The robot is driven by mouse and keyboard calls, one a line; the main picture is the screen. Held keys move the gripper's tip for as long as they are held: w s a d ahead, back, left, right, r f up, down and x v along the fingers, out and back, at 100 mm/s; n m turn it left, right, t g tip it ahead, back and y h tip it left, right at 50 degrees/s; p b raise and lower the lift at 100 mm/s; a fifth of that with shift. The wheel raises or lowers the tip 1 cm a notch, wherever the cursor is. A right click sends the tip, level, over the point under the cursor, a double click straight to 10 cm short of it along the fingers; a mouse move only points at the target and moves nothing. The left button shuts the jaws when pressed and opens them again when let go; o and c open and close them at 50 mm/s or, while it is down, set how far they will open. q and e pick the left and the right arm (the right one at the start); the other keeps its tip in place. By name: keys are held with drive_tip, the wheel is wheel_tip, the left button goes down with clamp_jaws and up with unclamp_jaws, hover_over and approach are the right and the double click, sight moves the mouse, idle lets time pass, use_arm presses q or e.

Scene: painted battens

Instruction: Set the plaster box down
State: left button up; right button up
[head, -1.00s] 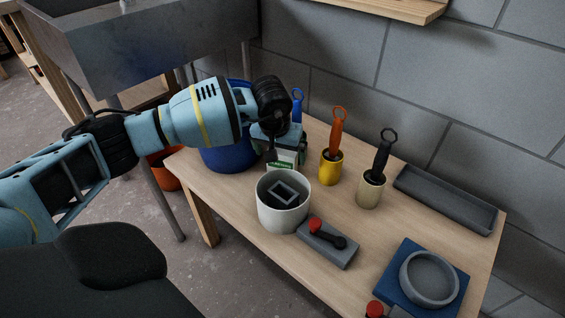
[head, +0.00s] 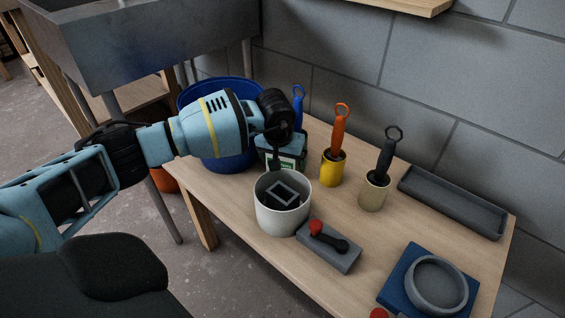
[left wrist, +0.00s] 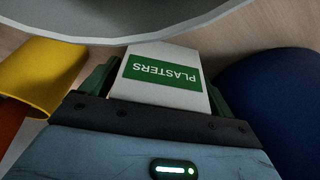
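The plaster box (head: 287,162) is white with a green label and shows behind the white pot in the head view. In the left wrist view the box (left wrist: 163,72) sits between both fingers, its PLASTERS label facing the camera upside down. My left gripper (head: 282,148) points down at the box and appears shut on it. The pot's rim hides the box's lower edge, so I cannot tell whether it touches the table (head: 240,205). My right gripper is not in view.
The white pot (head: 272,215) stands close in front of the box. A blue bucket (head: 230,158) is to the left, a yellow holder (head: 332,172) with an orange-handled tool to the right. A grey block (head: 333,252), a grey tray (head: 455,200) and a blue plate (head: 400,288) lie further right.

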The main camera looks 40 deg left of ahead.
use_arm(q)
drive_tip(key=c, duration=0.8)
drive_tip(key=shift+c, duration=0.2)
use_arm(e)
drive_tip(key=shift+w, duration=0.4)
use_arm(q)
drive_tip(key=shift+r, duration=0.1)
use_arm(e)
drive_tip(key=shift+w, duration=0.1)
use_arm(q)
drive_tip(key=shift+r, duration=0.2)
wheel_tip(320, 180, up, 12)
drive_tip(key=p, duration=0.3)
drive_tip(key=shift+f, duration=0.1)
wheel_tip(320, 180, up, 16)
drive_tip(key=p, duration=0.4)
drive_tip(key=shift+f, duration=0.2)
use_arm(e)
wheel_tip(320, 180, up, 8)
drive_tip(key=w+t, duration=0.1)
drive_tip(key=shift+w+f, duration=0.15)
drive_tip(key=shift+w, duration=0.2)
use_arm(q)
drive_tip(key=shift+d, duration=0.1)
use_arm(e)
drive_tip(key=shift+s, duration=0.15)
